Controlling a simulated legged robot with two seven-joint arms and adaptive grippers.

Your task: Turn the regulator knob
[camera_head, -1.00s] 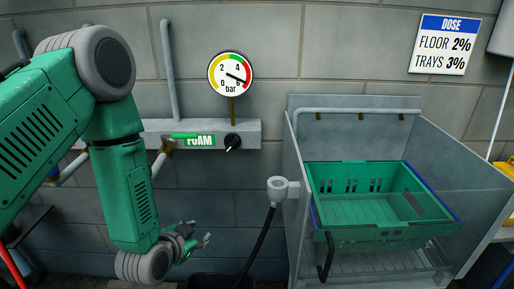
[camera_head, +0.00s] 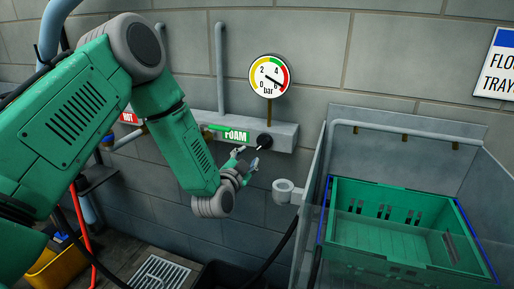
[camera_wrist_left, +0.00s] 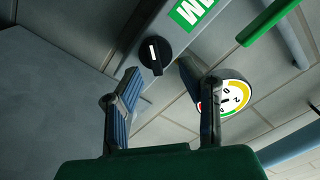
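The regulator knob (camera_head: 264,141) is a round black knob with a white pointer line, on the grey wall rail right of the green FOAM label (camera_head: 236,135). In the left wrist view the knob (camera_wrist_left: 155,55) shows ahead, slightly left of centre, with its white line roughly upright. The pressure gauge (camera_head: 269,76) stands above it, needle in the red part. My left gripper (camera_head: 245,160) is just below and left of the knob, apart from it. Its two fingers (camera_wrist_left: 163,105) are spread wide with nothing between them. My right gripper is not in view.
A grey sink with a green crate (camera_head: 385,188) stands at the right. A pale round holder (camera_head: 287,190) with a black hose sits beside it, right of my gripper. A yellow bucket (camera_head: 55,268) and a floor drain (camera_head: 160,273) are at lower left. Pipes run along the wall.

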